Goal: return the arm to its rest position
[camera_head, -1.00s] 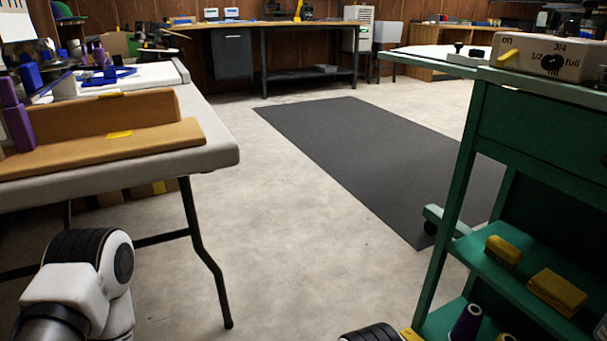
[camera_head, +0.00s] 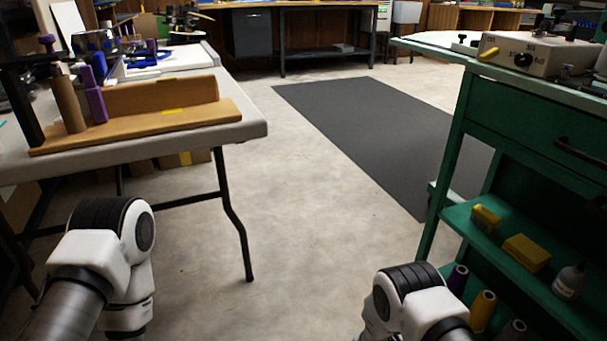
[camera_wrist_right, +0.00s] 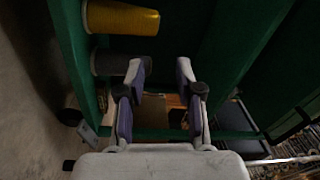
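My right gripper (camera_wrist_right: 160,85) shows in the right wrist view with its two fingers apart and nothing between them. It hangs close to the green cart (camera_wrist_right: 215,60), whose frame and lower shelf lie beyond the fingers. A yellow thread spool (camera_wrist_right: 122,18) and a dark spool (camera_wrist_right: 108,63) lie just left of and above the fingers. In the head view only the right arm's bent link shows at the bottom, beside the green cart (camera_head: 520,125). My left arm's link shows at lower left, beside the folding table (camera_head: 255,128). My left gripper is out of view.
A control box (camera_head: 530,55) stands on the cart. A wooden rack (camera_head: 150,125) with purple-topped spools stands on the table. Pale floor and a dark mat (camera_head: 385,135) are clear between.

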